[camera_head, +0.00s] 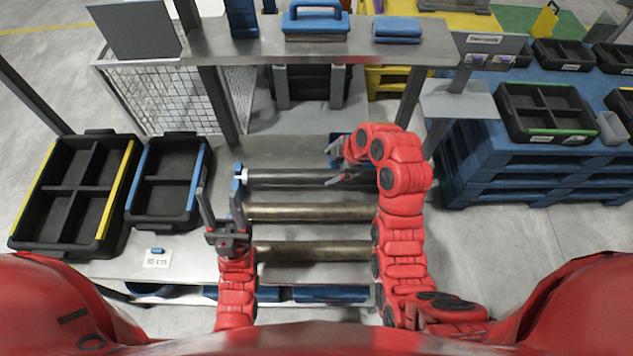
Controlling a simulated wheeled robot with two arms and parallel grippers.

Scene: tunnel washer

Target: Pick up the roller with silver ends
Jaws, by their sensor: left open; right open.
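Three rollers lie crosswise, one behind another, on the grey table between my arms. The far roller (285,178) is dark grey with a pale, silvery left end; its right end is hidden behind my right gripper and arm. The middle roller (300,212) and the near roller (310,251) are brassy brown, and my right arm covers their right ends. My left gripper (220,193) is open and empty, left of the rollers, its fingers pointing away from me. My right gripper (330,167) is open at the right part of the far roller; I cannot tell whether it touches it.
Black divided bins with a yellow edge (126,190) and a blue edge (192,182) stand at the left. A grey shelf (265,50) carrying a blue toolbox (314,21) spans the back. Blue pallets (500,165) with black bins stand at the right.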

